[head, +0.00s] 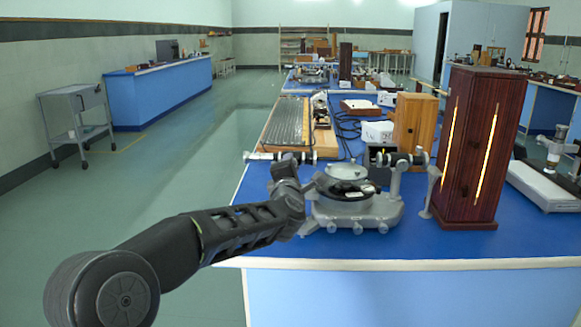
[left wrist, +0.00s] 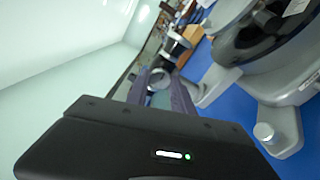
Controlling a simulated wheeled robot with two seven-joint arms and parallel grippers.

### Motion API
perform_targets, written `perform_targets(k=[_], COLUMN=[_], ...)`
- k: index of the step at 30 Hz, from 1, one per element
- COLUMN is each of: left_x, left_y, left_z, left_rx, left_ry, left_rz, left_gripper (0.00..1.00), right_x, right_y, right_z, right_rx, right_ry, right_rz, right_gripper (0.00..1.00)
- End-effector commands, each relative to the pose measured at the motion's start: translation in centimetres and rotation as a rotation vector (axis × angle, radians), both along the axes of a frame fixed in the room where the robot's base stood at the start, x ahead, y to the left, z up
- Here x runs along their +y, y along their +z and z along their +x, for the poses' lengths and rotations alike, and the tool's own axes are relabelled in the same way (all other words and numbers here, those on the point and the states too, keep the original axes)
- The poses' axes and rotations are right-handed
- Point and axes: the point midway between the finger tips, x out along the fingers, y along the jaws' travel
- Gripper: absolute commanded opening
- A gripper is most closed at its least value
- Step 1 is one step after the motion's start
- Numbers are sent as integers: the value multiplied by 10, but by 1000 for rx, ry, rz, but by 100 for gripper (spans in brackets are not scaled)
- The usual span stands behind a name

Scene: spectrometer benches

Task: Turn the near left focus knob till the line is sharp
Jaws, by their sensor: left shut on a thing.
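A grey spectrometer (head: 355,208) stands on the near end of the blue bench, with a dark round table on top. Its horizontal telescope tube (head: 262,156) points out to the left. My left gripper (head: 286,168) is at this tube's near side, and its fingertips are hard to make out in the head view. In the left wrist view, the fingers of my left gripper (left wrist: 158,96) are closed around a small round grey knob (left wrist: 159,78) below the dark tube (left wrist: 175,46). The spectrometer base (left wrist: 288,82) is to the right. My right gripper is in neither view.
A tall dark wooden lamp housing (head: 477,150) with glowing slits stands right of the spectrometer. A lighter wooden box (head: 414,124) and a grey ribbed panel (head: 286,122) are behind.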

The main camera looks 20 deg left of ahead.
Motion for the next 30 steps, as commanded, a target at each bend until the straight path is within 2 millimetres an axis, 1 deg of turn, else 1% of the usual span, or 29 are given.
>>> perform_targets(k=[7,8,15,25,28,30], left_x=[0,0,0,-1,-3,-6], left_y=[-1,-1,-1,0,0,0], left_z=[0,0,0,-2,-10,-18], left_rx=[2,2,1,0,-2,-1], left_ry=[-1,0,0,0,-1,-1], left_rz=[-1,-1,-1,-1,-1,-1], left_gripper=[0,30,49,50,50,50], right_x=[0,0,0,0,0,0], right_y=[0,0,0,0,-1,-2], right_z=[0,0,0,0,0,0], right_rx=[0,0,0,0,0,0], right_ry=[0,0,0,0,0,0], right_rz=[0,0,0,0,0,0], right_gripper=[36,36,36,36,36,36])
